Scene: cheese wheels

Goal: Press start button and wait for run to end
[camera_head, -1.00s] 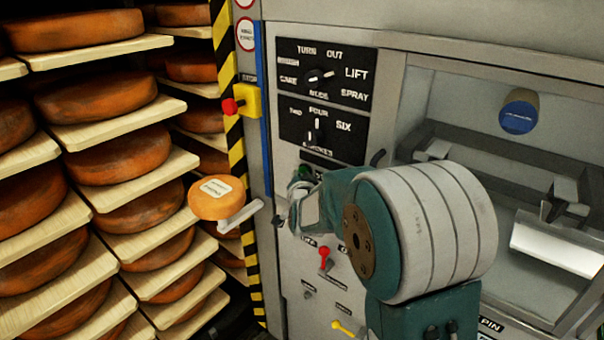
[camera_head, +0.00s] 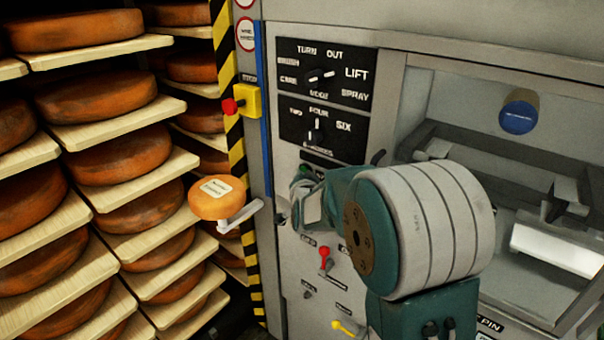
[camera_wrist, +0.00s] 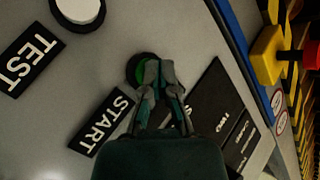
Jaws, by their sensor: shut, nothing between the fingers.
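The green start button (camera_wrist: 141,70) sits in a dark ring on the grey panel in the wrist view, beside the black START label (camera_wrist: 101,121). My gripper (camera_wrist: 160,72) is shut and empty. Its fingertips overlap the green button and hide part of it; I cannot tell whether they touch it or press it in. In the head view my gripper (camera_head: 297,204) is at the panel, below the black dial plates, and my arm hides much of the panel there.
A white button (camera_wrist: 78,12) lies near the TEST label (camera_wrist: 22,64). A red knob on a yellow box (camera_head: 241,101) is left of the panel. A red lever (camera_head: 325,258) and yellow lever (camera_head: 344,327) are below. A cheese wheel (camera_head: 217,197) sits at left, before loaded shelves (camera_head: 100,134).

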